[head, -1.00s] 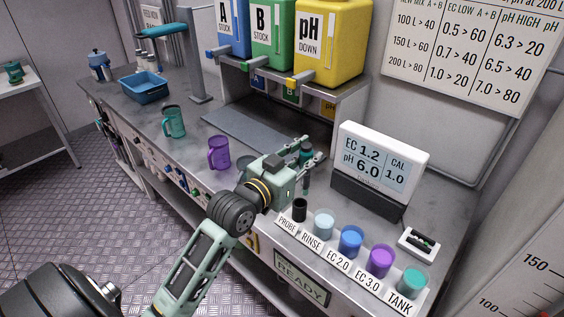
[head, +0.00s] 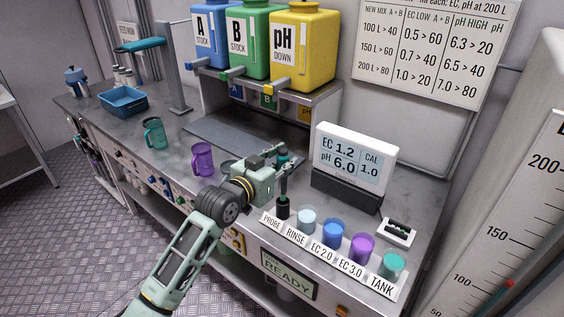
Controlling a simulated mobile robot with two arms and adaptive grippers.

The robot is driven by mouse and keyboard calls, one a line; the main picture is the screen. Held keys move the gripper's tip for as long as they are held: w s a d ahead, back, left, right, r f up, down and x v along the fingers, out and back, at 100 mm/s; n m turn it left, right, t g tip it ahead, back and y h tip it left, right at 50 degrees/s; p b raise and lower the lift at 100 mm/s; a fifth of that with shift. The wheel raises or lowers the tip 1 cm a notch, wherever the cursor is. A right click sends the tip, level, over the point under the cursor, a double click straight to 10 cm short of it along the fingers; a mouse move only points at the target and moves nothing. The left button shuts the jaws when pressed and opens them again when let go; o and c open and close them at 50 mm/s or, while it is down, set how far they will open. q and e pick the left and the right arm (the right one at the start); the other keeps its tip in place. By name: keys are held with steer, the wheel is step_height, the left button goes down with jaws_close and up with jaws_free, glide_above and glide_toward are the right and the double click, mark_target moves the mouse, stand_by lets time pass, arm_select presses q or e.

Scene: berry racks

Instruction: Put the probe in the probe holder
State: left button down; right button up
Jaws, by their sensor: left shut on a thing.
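My left gripper (head: 289,161) is shut on the probe (head: 284,182), a thin dark stick with a teal top, held upright. The probe holder is a small black cup (head: 283,209) above the PROBE label at the left end of the labelled row. The probe's lower end meets the holder's mouth; I cannot tell how deep it sits inside. My gripper is above the holder and hides part of the probe. My right gripper is not in view.
Right of the holder stand the rinse cup (head: 307,219), blue cup (head: 333,232), purple cup (head: 361,246) and teal tank cup (head: 392,264). The EC/pH meter (head: 354,160) stands behind them. A purple mug (head: 202,160) stands left of my gripper.

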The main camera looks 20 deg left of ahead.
mark_target(280, 182)
arm_select(q)
steer(key=shift+f+b, duration=0.55)
steer(key=shift+f, duration=0.35)
steer(key=shift+f+b, duration=1)
steer(key=shift+f, duration=1.2)
steer(key=c, duration=1.4)
jaws_free()
steer(key=shift+s, duration=0.1)
steer(key=v, duration=1.1)
steer(key=shift+s+a+r, duration=0.1)
steer(key=shift+s+a, duration=0.1)
steer(key=shift+s, duration=0.15)
